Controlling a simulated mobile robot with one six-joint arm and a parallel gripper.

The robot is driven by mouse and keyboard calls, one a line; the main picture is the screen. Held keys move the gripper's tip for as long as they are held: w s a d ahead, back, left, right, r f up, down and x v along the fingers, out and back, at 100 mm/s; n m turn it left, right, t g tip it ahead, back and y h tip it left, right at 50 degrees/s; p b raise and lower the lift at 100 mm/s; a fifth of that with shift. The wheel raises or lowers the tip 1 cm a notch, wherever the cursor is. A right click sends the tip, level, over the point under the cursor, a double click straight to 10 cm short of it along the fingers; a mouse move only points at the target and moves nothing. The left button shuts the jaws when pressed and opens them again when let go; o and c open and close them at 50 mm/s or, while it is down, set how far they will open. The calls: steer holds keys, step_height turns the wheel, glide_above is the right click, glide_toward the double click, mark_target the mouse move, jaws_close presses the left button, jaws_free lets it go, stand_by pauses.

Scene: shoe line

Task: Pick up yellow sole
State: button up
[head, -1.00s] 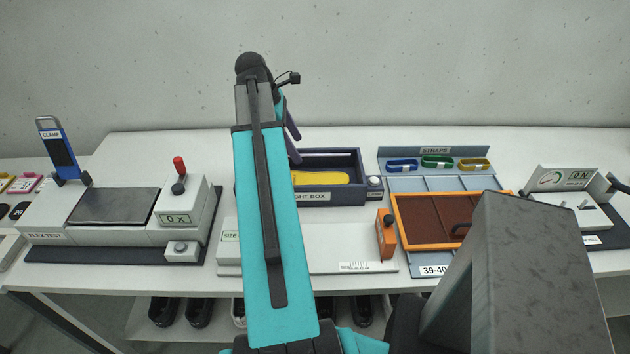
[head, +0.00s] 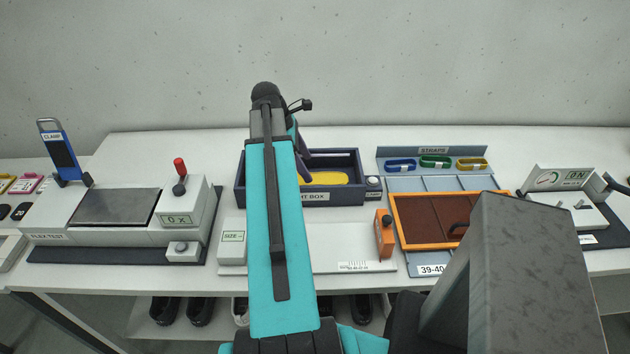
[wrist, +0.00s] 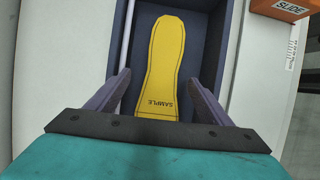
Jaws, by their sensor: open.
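The yellow sole (wrist: 163,65) lies flat in the dark blue light box (head: 330,197), with "SAMPLE" printed near its end in the wrist view. In the head view the sole (head: 327,179) is partly hidden behind my arm and gripper. My gripper (wrist: 158,80) is open and empty. Its two fingers lie on either side of the sole's near end in the wrist view, apart from it. In the head view one finger (head: 303,163) shows over the box; the other is hidden.
A small switch block (head: 374,188) sits at the box's right. An orange slide (head: 385,234) stands on the white sizing board (head: 345,250) in front. The straps tray (head: 432,151) with an orange-framed lid is to the right, the flex tester (head: 117,207) to the left.

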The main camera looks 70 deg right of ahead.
mark_target(315, 179)
steer(key=shift+s+p+x, duration=0.2)
steer(key=shift+p+x, duration=0.55)
steer(key=shift+x, duration=1.8)
steer(key=shift+a, duration=0.2)
steer(key=c, duration=1.4)
steer(key=shift+r, duration=0.1)
steer(key=shift+c, duration=0.2)
step_height(315, 179, up, 10)
steer(key=b, duration=0.2)
